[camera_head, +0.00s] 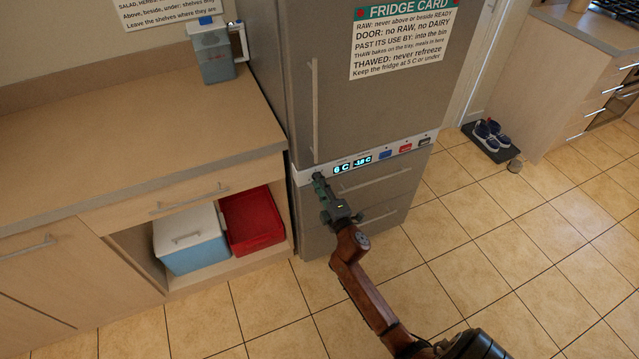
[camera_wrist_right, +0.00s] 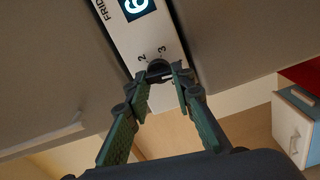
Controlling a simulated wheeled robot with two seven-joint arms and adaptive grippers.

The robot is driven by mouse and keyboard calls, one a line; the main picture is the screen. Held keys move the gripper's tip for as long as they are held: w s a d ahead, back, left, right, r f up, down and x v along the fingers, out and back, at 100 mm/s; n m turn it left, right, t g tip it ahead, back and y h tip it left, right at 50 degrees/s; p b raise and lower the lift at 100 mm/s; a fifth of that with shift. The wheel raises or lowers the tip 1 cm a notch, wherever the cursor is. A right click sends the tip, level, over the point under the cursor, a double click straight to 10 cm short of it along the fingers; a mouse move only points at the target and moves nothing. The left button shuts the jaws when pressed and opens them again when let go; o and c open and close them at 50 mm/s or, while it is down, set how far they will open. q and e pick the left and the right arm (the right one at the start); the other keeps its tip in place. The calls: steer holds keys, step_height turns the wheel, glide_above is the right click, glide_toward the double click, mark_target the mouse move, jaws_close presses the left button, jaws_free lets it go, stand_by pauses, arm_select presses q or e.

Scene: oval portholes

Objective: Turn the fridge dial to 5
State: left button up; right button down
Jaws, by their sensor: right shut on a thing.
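The grey fridge (camera_head: 275,60) stands in the middle of the head view, with a light control strip (camera_head: 400,158) across its front. The strip's lit displays read "6 C" and what looks like "-18 C". The dark fridge dial (camera_wrist_right: 158,69) is at the strip's left end, with the marks 2 and 3 visible beside it in the right wrist view. My right gripper (camera_head: 319,182) is at the dial, its green fingers shut on it, also in the right wrist view (camera_wrist_right: 162,80). The fingers hide part of the dial and its other marks. My left gripper is not in view.
A fridge card (camera_head: 402,40) hangs on the upper door. A wooden counter (camera_head: 110,120) stands at left, with a blue-and-white cool box (camera_head: 190,240) and a red crate (camera_head: 252,222) beneath. Shoes (camera_head: 492,135) lie on a dark mat at right. The tiled floor is otherwise mostly clear.

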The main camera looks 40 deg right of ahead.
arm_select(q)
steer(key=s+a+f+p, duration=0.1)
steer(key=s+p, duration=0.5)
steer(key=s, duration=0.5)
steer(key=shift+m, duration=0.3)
arm_select(e)
steer(key=shift+r+m, duration=0.1)
steer(key=shift+m, duration=5.1)
steer(key=c, duration=1.7)
jaws_free()
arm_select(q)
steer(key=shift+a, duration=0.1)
arm_select(e)
steer(key=shift+o, duration=0.2)
steer(key=v, duration=1.2)
steer(key=shift+d, duration=0.1)
